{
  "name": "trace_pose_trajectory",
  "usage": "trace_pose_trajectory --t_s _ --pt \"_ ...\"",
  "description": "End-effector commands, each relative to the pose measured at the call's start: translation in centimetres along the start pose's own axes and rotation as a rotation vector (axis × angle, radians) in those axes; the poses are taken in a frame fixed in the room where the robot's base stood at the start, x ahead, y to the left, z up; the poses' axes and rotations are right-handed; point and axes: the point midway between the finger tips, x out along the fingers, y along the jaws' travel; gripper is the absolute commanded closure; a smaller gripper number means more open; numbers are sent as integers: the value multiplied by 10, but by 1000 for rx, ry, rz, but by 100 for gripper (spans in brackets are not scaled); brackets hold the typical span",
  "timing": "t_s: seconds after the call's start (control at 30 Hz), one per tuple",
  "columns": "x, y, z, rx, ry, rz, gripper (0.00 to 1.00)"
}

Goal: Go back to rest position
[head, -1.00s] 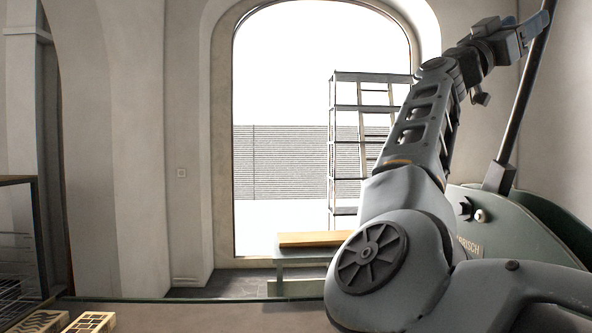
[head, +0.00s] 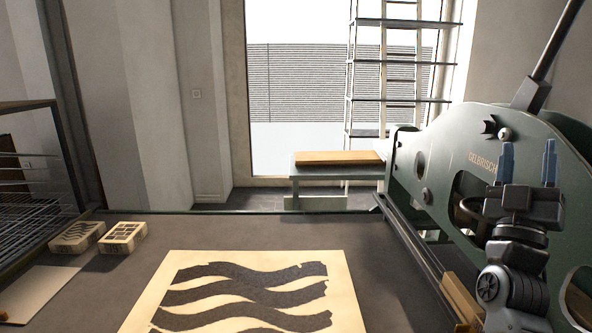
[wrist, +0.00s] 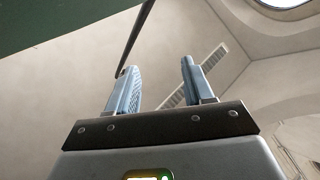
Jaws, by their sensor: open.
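My gripper (head: 528,163) points upward at the right of the head view, in front of the green press (head: 463,150). Its two blue fingers are apart with nothing between them. In the wrist view my gripper (wrist: 160,85) is also open and empty, with wall and ceiling behind it. The lower part of my arm is folded below the gripper at the bottom right of the head view.
A dark table (head: 200,228) bears a print with black wavy bands (head: 245,283) and two small patterned blocks (head: 123,238). A wire rack (head: 28,215) stands left. A bench (head: 312,172) and shelves (head: 395,60) are by the window.

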Motion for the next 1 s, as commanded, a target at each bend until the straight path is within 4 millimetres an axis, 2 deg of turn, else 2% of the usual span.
trace_pose_trajectory --t_s 0.03,0.1,0.47,0.6,0.77,1.0 --pt "-23 0 6 2 -3 -45 48" --pt "-52 0 10 16 -10 -104 48" --pt "-202 20 19 121 -110 -392 48" --pt "-257 35 13 175 -178 -493 48" --pt "-317 58 2 241 -276 -597 48" --pt "-397 99 -27 351 -460 -723 48"
